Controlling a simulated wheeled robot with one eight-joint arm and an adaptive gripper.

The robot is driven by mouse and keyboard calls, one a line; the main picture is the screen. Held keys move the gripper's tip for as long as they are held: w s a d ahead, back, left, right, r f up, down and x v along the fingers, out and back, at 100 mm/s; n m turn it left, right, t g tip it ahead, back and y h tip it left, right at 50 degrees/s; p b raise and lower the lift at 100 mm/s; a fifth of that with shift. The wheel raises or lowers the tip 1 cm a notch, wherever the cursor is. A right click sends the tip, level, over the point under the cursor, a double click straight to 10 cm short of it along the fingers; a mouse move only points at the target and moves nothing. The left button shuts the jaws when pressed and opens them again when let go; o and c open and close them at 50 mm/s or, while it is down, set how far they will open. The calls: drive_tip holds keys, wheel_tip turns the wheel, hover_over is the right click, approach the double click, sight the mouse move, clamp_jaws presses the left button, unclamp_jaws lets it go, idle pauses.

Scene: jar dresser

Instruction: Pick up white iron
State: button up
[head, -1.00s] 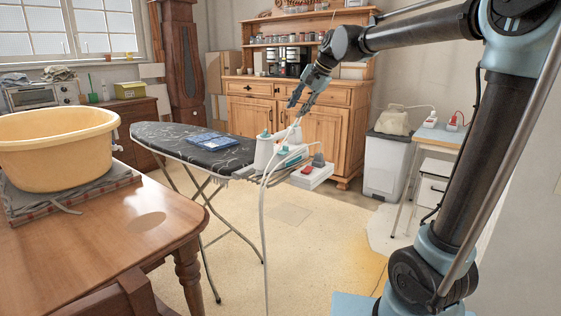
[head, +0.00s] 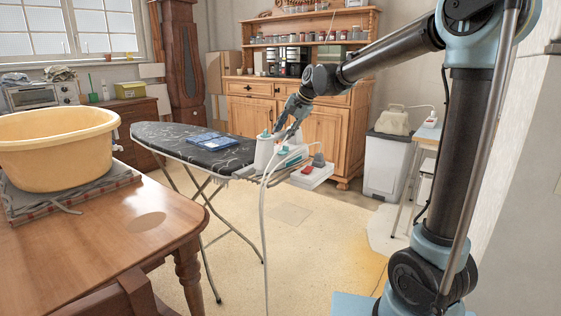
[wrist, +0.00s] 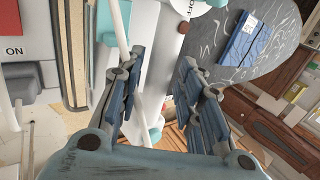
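The white iron (head: 264,152) with teal parts stands at the right end of the dark patterned ironing board (head: 185,143). White and teal parts and a pale cord run beside it. My gripper (head: 284,131) is just above and right of the iron in the head view, pointing down. In the wrist view my gripper (wrist: 157,75) has its two blue-grey fingers spread apart. White and teal surfaces show between and beyond the fingers, with no clear grip on them. Which of these belong to the iron I cannot tell.
A power strip with a red switch (head: 309,176) sits at the board's right end. A blue folded item (head: 208,140) lies on the board. A wooden table with a yellow basin (head: 58,145) is at left, a wooden dresser (head: 325,128) behind.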

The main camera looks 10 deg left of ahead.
drive_tip(key=shift+x, duration=1.45)
clamp_jaws()
drive_tip(key=shift+r, duration=5)
drive_tip(key=c, duration=0.7)
unclamp_jaws()
clamp_jaws()
